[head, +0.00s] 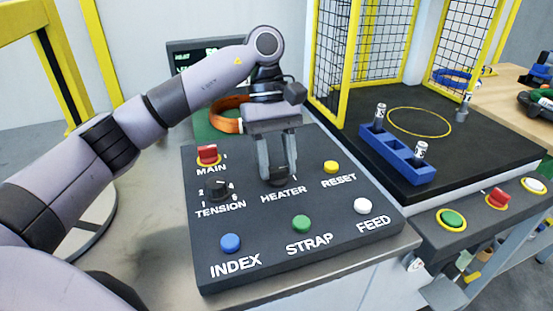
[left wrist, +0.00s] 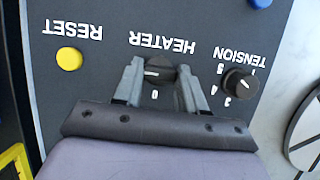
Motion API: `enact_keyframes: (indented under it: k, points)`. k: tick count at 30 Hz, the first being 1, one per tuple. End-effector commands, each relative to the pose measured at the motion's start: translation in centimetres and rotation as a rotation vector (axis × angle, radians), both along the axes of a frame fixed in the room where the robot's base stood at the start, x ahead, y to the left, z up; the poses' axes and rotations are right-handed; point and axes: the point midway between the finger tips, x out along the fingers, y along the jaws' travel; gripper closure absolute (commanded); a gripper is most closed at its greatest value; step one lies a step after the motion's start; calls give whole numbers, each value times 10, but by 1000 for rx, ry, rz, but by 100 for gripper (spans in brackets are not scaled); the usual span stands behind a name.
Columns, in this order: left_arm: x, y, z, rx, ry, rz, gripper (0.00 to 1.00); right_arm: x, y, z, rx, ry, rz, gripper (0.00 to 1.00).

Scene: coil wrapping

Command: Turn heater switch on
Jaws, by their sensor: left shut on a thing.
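The heater switch (left wrist: 158,70) is a dark rotary knob above the HEATER label on the sloped control panel (head: 215,268). My left gripper (head: 278,178) points down at it, with one finger on each side of the knob, shut on it. In the left wrist view the fingers (left wrist: 158,78) flank the knob, and a pale pointer line on it lies roughly sideways. A "0" mark shows beside it; other marks are hidden by the gripper. My right gripper is in neither view.
Close by are the tension knob (head: 218,189), the red main switch (head: 208,155), and the yellow reset button (head: 331,167). Blue index (head: 230,243), green strap (head: 301,224) and white feed (head: 362,206) buttons sit lower. A yellow-framed mesh cage (head: 326,60) stands right.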

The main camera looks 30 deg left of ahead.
Motion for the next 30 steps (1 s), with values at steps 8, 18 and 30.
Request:
enact_keyframes:
  k: [8,18,30]
  points:
    - [0,0,1,-1,-4,0,34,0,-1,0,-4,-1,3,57]
    - [6,5,20,0,-5,2,34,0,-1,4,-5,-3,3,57]
    - [18,19,65,0,-4,0,34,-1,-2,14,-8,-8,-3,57]
